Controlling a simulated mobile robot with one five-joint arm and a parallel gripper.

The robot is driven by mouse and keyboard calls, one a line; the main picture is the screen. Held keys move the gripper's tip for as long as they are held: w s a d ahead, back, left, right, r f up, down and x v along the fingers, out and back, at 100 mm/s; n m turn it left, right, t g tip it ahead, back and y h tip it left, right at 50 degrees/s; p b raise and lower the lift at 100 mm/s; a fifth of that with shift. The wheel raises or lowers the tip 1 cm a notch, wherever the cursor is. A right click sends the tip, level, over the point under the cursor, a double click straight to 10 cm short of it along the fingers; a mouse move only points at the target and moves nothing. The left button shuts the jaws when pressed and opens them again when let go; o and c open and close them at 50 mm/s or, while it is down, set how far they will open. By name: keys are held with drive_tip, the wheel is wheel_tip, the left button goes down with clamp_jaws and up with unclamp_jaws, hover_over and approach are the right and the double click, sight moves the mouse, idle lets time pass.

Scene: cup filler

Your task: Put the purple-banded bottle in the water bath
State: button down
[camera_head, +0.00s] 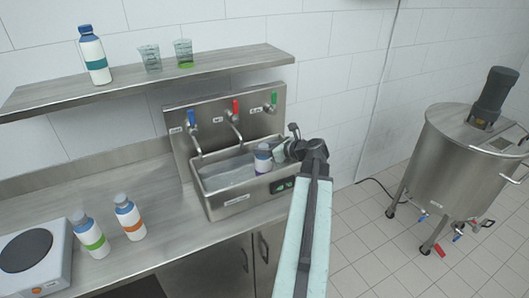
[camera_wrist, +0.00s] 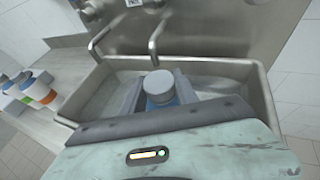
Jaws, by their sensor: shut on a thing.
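The water bath is a steel basin (camera_head: 232,203) with a small display on its front, under three taps. Its rim also shows in the wrist view (camera_wrist: 264,97). My gripper (camera_head: 276,153) is shut on a white bottle (camera_head: 263,161) with a bluish cap and a dark, purplish band. The bottle is upright, over or inside the right part of the basin. In the wrist view its cap (camera_wrist: 160,84) shows between my fingers, with the basin around it. Its base is hidden, so I cannot tell whether it touches the bath floor.
A green-banded bottle (camera_head: 91,238) and an orange-banded bottle (camera_head: 130,220) stand on the counter, near a hot plate (camera_head: 28,250). The shelf (camera_head: 215,68) above holds a teal-banded bottle (camera_head: 94,58) and two beakers. A steel tank (camera_head: 456,165) stands at the right.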

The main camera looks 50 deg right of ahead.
drive_tip(key=shift+f, duration=0.1)
drive_tip(key=c, duration=0.9)
unclamp_jaws()
drive_tip(key=shift+r, duration=0.2)
drive_tip(key=shift+s+r, duration=0.2)
drive_tip(key=shift+s, duration=0.15)
drive_tip(key=p+v, duration=0.4)
drive_tip(key=v, duration=0.7)
drive_tip(key=shift+s+p, duration=0.2)
drive_tip(key=shift+p, duration=0.1)
